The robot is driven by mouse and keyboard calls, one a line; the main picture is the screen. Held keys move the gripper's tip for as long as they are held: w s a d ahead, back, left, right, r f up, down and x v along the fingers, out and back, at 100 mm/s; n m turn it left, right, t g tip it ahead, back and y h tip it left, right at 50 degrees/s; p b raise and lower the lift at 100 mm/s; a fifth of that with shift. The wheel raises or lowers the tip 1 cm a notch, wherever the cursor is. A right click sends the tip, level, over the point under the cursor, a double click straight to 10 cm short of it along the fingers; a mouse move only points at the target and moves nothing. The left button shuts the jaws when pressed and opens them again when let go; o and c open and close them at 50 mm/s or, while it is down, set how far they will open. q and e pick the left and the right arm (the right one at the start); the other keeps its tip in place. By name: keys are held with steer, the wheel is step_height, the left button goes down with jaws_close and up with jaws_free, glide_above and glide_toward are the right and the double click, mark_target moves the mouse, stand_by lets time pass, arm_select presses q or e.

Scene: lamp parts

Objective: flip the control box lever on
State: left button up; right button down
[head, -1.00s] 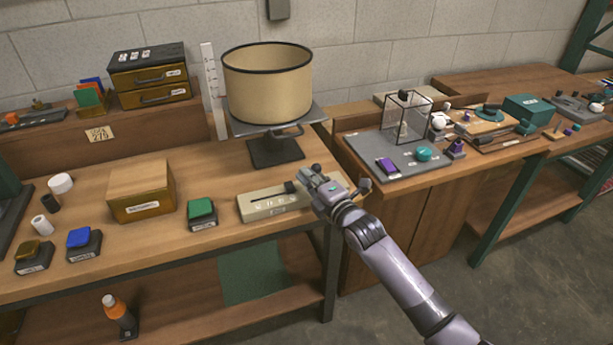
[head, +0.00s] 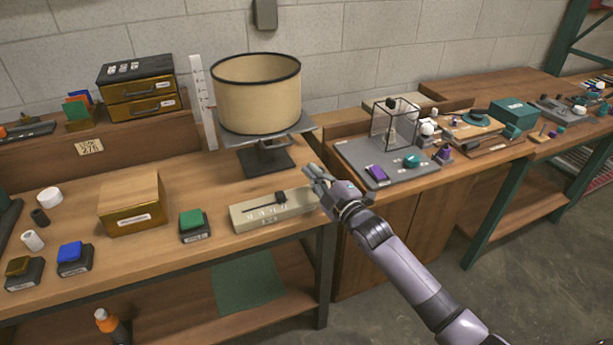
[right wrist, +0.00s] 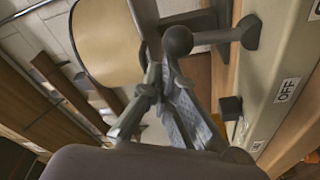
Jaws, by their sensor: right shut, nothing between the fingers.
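In the right wrist view, the box's face (right wrist: 262,75) runs along the right side with an "OFF" label (right wrist: 288,90). A grey ball-ended lever (right wrist: 178,40) reaches out from a bracket on the box. My right gripper (head: 312,172) is at the box's right end, shut and empty. In the wrist view its fingers (right wrist: 165,85) are close to the ball; I cannot tell whether they touch it. My left gripper is not in view.
A drum lampshade (head: 258,95) stands on a black stand behind the box. A green-topped block (head: 192,221) and a wooden box (head: 132,205) are to the left. A grey mat (head: 350,158) with small parts lies on the right bench.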

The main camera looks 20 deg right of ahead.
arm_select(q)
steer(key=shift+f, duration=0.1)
arm_select(e)
steer(key=shift+d+m+t+h, duration=0.25)
steer(key=shift+d+m, duration=0.7)
steer(key=shift+m, duration=0.4)
steer(key=shift+d+m+t+h, duration=0.15)
steer(key=shift+d+m+h, duration=0.1)
steer(key=shift+d+m, duration=0.9)
steer(key=shift+a+m, duration=0.2)
steer(key=shift+m, duration=0.1)
steer(key=shift+w+r, duration=0.1)
